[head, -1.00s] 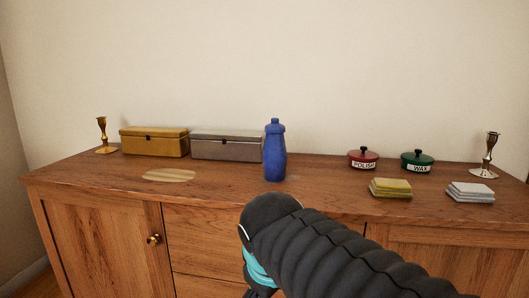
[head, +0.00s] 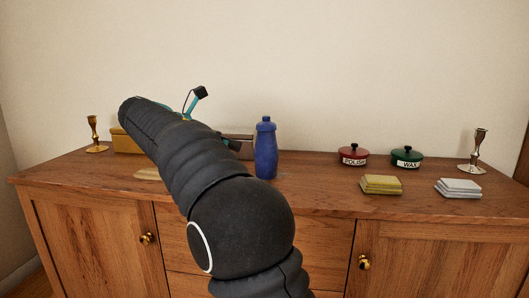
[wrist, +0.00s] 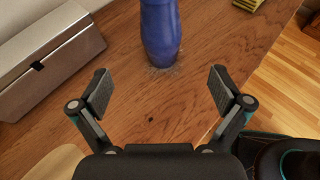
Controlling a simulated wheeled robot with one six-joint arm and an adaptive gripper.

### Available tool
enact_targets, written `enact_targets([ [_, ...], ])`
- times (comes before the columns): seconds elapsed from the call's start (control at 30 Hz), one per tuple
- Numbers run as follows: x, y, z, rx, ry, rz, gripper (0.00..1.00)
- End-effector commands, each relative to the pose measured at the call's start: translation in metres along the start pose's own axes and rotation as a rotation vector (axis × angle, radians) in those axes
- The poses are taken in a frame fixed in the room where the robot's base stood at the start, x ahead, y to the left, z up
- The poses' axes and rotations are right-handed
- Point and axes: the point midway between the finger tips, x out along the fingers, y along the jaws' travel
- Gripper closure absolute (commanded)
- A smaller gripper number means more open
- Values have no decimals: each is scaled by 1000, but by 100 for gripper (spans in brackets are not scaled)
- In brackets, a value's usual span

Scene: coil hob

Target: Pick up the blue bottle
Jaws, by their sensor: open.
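The blue bottle (head: 265,150) stands upright on the wooden sideboard, right of the middle boxes in the head view. In the wrist view the lower part of the blue bottle (wrist: 160,32) shows at the top centre, its top cut off by the frame. My gripper (wrist: 161,90) is open and empty, its two fingers spread wide. The bottle stands beyond the fingertips, roughly in line with the gap between them and not touching them. In the head view my arm hides most of the gripper, left of the bottle.
A grey box (wrist: 45,55) stands left of the bottle. A yellow box (head: 124,141) is partly behind my arm. To the right are a red polish tin (head: 353,157), a green wax tin (head: 406,159), yellow cloths (head: 381,184), white cloths (head: 458,188) and a silver candlestick (head: 473,153). A brass candlestick (head: 95,135) stands far left.

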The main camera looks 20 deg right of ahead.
Motion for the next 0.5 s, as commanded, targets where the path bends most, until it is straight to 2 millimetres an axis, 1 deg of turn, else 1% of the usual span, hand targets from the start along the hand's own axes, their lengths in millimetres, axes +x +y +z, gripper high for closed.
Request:
enact_targets([
  [0.07,1,4,1,-16,-14,-7,0],
  [0.17,11,4,1,-24,-19,-10,0],
  [0.4,55,2,2,-22,-17,-11,0],
  [0.5,70,3,3,-21,-17,-10,0],
])
